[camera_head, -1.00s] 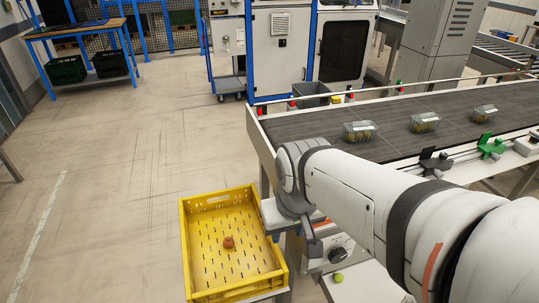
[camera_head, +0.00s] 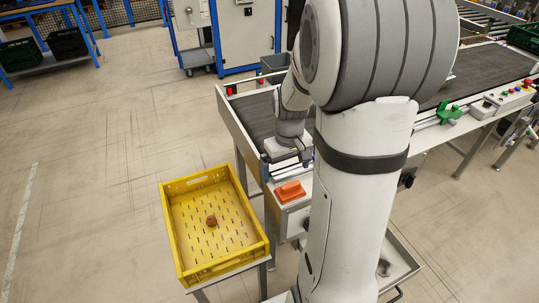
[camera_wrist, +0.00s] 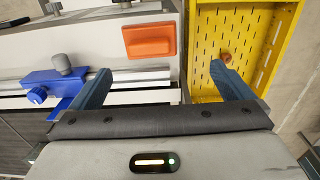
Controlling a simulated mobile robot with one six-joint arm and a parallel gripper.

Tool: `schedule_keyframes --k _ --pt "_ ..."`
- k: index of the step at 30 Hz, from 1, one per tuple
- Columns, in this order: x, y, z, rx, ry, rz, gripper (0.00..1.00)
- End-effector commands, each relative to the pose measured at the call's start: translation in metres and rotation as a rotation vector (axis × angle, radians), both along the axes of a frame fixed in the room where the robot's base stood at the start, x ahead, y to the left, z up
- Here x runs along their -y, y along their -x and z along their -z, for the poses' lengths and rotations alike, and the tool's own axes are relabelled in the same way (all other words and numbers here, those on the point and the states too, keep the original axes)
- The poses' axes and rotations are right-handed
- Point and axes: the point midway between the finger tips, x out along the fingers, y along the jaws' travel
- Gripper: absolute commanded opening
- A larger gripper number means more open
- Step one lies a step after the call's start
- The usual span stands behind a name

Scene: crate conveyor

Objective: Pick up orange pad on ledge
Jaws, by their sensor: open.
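The orange pad (camera_head: 290,191) lies on the pale ledge (camera_head: 297,203) at the near end of the conveyor.
A yellow crate (camera_head: 170,220) with a small brown-orange item (camera_head: 212,220) inside stands left of the ledge. In the wrist view a blue clamp with a grey knob (camera_wrist: 58,84) sits on a rail left of my gripper. The conveyor belt (camera_head: 262,117) lies behind.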

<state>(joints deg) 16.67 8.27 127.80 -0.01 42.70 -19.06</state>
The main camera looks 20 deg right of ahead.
Motion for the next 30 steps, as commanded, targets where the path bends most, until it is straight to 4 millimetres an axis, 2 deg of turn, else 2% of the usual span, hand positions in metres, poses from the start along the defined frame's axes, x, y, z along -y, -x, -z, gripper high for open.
schedule_keyframes --k 6,14,22,30 --pt "0.014 -0.008 0.015 -0.022 -0.007 -0.004 1.00" --pt "0.014 -0.006 0.043 -0.024 -0.008 -0.006 1.00" --pt "0.015 -0.004 0.080 -0.024 -0.007 -0.007 1.00" --pt "0.015 -0.004 0.089 -0.020 -0.006 -0.007 1.00"
